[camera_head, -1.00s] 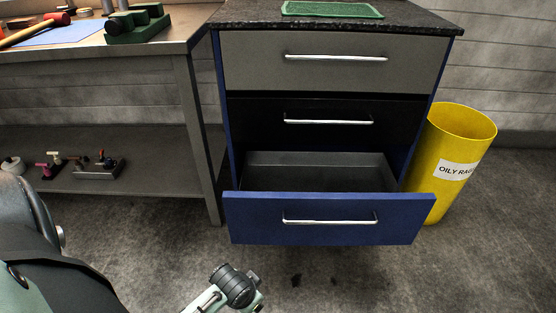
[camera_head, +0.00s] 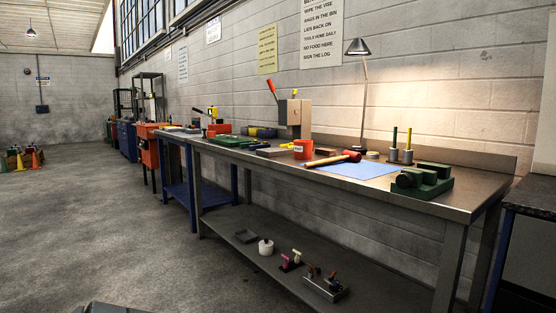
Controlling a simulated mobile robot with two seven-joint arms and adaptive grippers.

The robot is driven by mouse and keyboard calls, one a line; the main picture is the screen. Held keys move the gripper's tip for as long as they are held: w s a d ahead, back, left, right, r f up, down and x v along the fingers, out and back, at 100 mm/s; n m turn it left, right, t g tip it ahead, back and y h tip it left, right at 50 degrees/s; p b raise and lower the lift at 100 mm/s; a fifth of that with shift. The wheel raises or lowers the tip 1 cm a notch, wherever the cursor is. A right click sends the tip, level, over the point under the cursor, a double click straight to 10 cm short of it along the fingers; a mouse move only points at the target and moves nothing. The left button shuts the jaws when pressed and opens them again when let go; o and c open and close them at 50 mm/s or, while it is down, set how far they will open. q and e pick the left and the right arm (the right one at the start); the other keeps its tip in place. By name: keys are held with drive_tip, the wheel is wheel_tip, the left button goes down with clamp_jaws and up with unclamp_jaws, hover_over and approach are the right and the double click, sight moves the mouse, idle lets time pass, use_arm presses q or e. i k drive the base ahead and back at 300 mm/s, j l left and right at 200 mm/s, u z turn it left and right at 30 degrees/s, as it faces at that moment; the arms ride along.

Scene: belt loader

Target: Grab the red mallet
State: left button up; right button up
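The red mallet (camera_head: 351,156) lies on the workbench, at the left part of a blue mat (camera_head: 352,170). Its red head points right and its light wooden handle (camera_head: 322,162) points left toward the bench's front edge. Neither of my grippers shows in this view, and nothing is touching the mallet.
A green vise (camera_head: 422,181) sits right of the mat, and an orange mug (camera_head: 304,149) stands left of the mallet. A desk lamp (camera_head: 357,48) stands behind it. The workbench (camera_head: 470,196) has a lower shelf with small tools.

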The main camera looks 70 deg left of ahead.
sight(356, 158)
drive_tip(key=u, duration=1.7)
drive_tip(key=j+z, duration=0.1)
drive_tip(key=z, duration=0.3)
drive_tip(key=j+z, duration=0.1)
drive_tip(key=z, duration=0.35)
drive_tip(key=j+z, duration=0.15)
drive_tip(key=z, duration=0.25)
drive_tip(key=j+z, duration=0.4)
drive_tip(key=k+j+z, duration=0.15)
drive_tip(key=j+z, duration=0.2)
drive_tip(key=j, duration=0.25)
